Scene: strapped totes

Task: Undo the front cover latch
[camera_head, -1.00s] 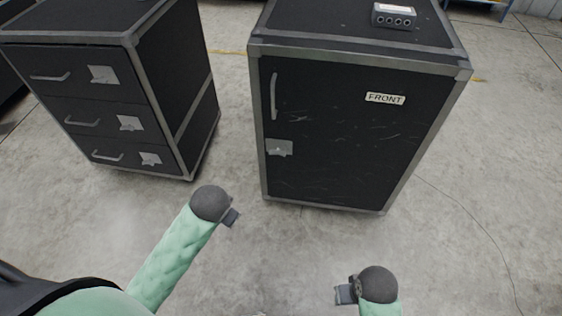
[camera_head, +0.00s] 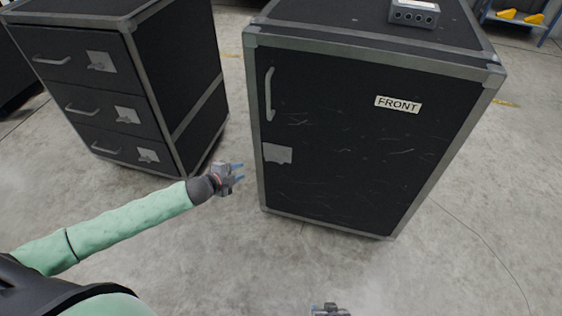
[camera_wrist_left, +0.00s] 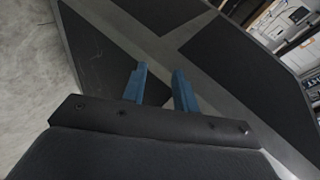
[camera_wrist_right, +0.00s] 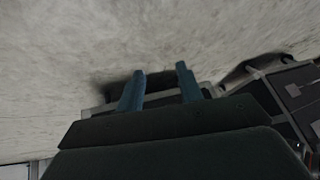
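The black case with the FRONT label (camera_head: 398,104) has a closed front cover (camera_head: 340,150). A silver latch plate (camera_head: 277,153) sits at the left edge of the cover, below a vertical handle (camera_head: 270,94). My left gripper (camera_head: 238,173) is just left of the case, apart from the latch, with its blue fingers spread and empty. In the left wrist view its fingers (camera_wrist_left: 158,88) point at the black case side with grey edging. My right gripper (camera_head: 328,310) is low at the bottom edge of the head view. The right wrist view shows its fingers (camera_wrist_right: 160,85) apart and empty.
A black cabinet (camera_head: 185,75) with several drawers, handles and latch plates stands to the left. A small grey box with ports (camera_head: 414,13) lies on top of the case. A blue shelf with yellow items (camera_head: 515,17) is at the back right. Concrete floor in front is clear.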

